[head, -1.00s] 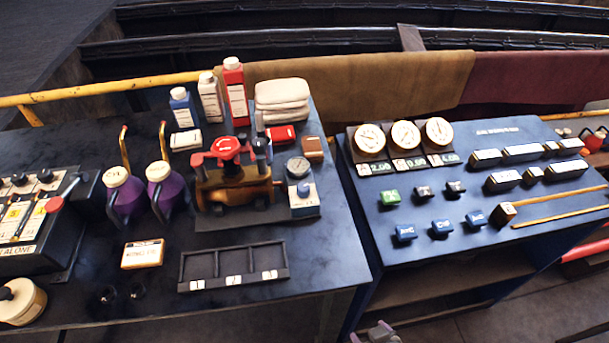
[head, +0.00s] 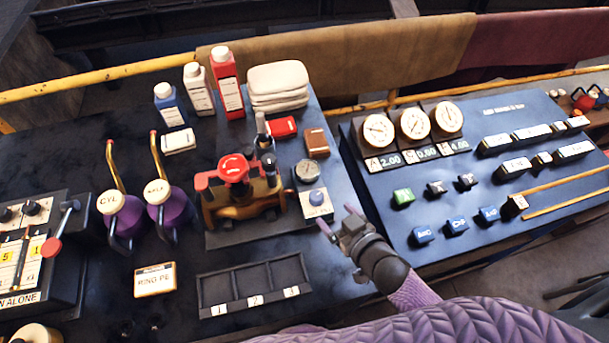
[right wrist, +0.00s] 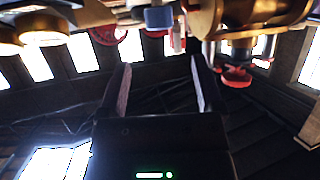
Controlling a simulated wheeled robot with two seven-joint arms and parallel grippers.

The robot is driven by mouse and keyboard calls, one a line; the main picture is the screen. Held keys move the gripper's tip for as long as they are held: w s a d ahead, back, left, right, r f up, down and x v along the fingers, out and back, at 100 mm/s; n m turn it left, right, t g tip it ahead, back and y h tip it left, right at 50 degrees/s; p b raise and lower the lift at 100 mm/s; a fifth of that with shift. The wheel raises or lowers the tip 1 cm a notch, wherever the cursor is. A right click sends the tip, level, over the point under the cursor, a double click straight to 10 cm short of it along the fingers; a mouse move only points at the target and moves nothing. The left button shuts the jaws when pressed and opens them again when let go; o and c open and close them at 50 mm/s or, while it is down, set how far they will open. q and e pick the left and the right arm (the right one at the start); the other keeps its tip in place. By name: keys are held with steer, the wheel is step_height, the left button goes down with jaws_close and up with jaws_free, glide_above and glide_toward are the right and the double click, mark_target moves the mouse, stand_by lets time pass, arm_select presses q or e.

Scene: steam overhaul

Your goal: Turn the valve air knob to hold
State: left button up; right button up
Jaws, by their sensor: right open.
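A small blue knob (head: 316,197) sits on a white labelled block (head: 316,208), on the right of the valve stand. I take it for the valve air knob; its lettering is too small to read. A round gauge (head: 307,171) stands just behind it. To its left is the brass valve (head: 240,207) with a red handwheel (head: 234,168). My right gripper (head: 338,222) is open and empty, just in front and to the right of the knob, apart from it. The right wrist view shows its two spread fingers (right wrist: 161,82) with nothing between them. My left gripper is out of view.
An empty three-slot tray (head: 254,284) lies in front of the valve. Purple oil cans (head: 120,215) stand at the left. Bottles (head: 226,85) and folded cloths (head: 278,85) stand behind. A gauge panel (head: 420,215) with blocks lies at the right.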

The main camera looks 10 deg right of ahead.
mark_target(318, 198)
steer(key=b+x, duration=0.3)
steer(key=x, duration=0.5)
steer(key=shift+f, duration=0.25)
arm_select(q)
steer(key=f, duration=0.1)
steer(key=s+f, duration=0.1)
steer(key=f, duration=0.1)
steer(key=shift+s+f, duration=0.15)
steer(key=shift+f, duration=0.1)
arm_select(e)
steer(key=shift+w+a, duration=0.15)
steer(key=shift+w, duration=0.35)
steer(key=shift+c, duration=0.4)
jaws_close()
